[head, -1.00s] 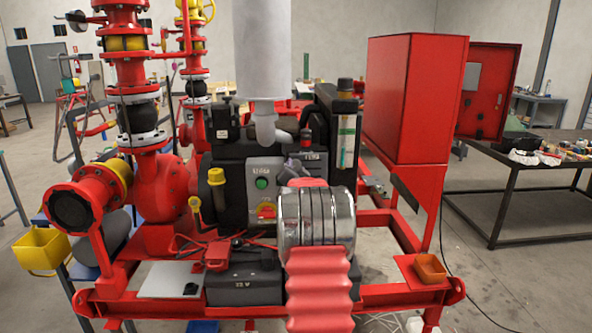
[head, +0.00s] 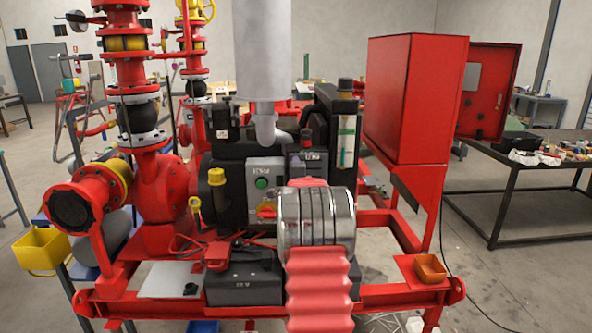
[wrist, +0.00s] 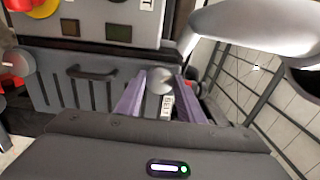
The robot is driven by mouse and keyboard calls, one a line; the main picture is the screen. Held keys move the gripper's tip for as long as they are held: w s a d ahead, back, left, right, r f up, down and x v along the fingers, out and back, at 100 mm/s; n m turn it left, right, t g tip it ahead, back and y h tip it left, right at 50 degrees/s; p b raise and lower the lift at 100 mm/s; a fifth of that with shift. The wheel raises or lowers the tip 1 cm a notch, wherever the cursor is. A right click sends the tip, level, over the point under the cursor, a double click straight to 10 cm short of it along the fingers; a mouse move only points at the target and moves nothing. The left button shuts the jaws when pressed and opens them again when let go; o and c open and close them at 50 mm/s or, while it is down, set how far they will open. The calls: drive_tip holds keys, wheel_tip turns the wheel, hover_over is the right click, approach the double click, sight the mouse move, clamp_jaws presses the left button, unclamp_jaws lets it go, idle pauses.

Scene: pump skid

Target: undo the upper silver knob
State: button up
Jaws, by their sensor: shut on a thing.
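A round silver knob (wrist: 160,79) shows in the middle of the wrist view, on the front of a grey box with a dark handle (wrist: 92,72). The two purple fingers of my gripper (wrist: 161,88) reach up to it, one on each side, and are shut on it. A small white tag with lettering (wrist: 167,106) hangs just below the knob, between the fingers. A second silver knob is not to be made out, so I cannot tell upper from lower. In the head view my own arm hides the gripper and the knob.
In the head view a control box with a green button (head: 262,183) stands just left of my arm. A black battery (head: 243,278) lies below it on the red skid frame (head: 392,297). A pale rounded pipe (wrist: 255,28) crosses the upper right of the wrist view, close to the knob.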

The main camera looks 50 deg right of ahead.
drive_tip(key=m, duration=0.9)
drive_tip(key=shift+f, duration=0.4)
drive_tip(key=o, duration=0.9)
drive_tip(key=shift+c, duration=0.2)
drive_tip(key=shift+o, duration=1)
drive_tip(key=shift+r, duration=0.2)
drive_tip(key=shift+a+r, duration=0.1)
drive_tip(key=v, duration=1.3)
drive_tip(key=shift+s+a, duration=0.2)
drive_tip(key=shift+s, duration=0.05)
